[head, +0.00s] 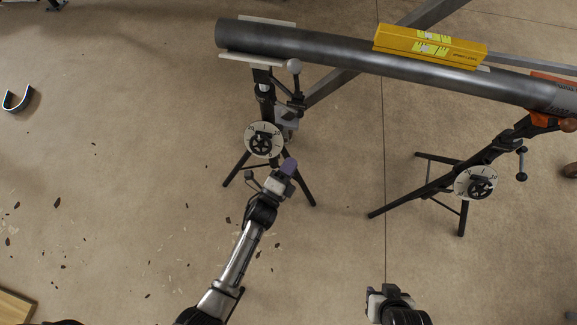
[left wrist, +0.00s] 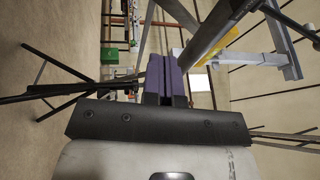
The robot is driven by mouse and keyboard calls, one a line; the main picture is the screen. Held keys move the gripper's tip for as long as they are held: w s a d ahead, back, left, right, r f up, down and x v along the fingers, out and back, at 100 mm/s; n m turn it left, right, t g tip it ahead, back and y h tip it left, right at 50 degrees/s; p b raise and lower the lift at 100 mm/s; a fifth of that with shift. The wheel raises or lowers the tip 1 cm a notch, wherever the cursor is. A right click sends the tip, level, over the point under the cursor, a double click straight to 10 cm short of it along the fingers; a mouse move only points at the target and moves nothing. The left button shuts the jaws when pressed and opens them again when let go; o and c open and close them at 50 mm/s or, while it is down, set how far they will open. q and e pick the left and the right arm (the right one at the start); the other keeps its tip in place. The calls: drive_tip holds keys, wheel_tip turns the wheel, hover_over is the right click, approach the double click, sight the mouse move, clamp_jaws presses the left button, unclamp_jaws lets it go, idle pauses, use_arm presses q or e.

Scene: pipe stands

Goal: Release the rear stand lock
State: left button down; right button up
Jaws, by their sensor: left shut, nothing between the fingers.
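Two black tripod pipe stands hold a long grey pipe (head: 330,57). The left stand (head: 265,92) has a lever with a pale ball knob (head: 294,66) and a round white dial with a black handwheel (head: 263,141). The right stand (head: 492,150) has a similar dial (head: 477,183) and a dark lever (head: 521,163). Which one is the rear stand is not marked. My left gripper (head: 289,166) is just below and right of the left dial. Its purple fingers (left wrist: 166,75) are together and empty in the left wrist view. My right gripper (head: 388,292) is low in the picture, its fingers unclear.
A yellow level (head: 430,46) lies on the pipe. An orange tool (head: 548,83) is at the pipe's right end. Tripod legs spread on the floor around the left gripper. Floor between the stands is mostly clear; dark scraps lie at left.

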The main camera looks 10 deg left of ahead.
use_arm(q)
drive_tip(key=shift+s+f, duration=0.15)
drive_tip(key=shift+s, duration=0.6)
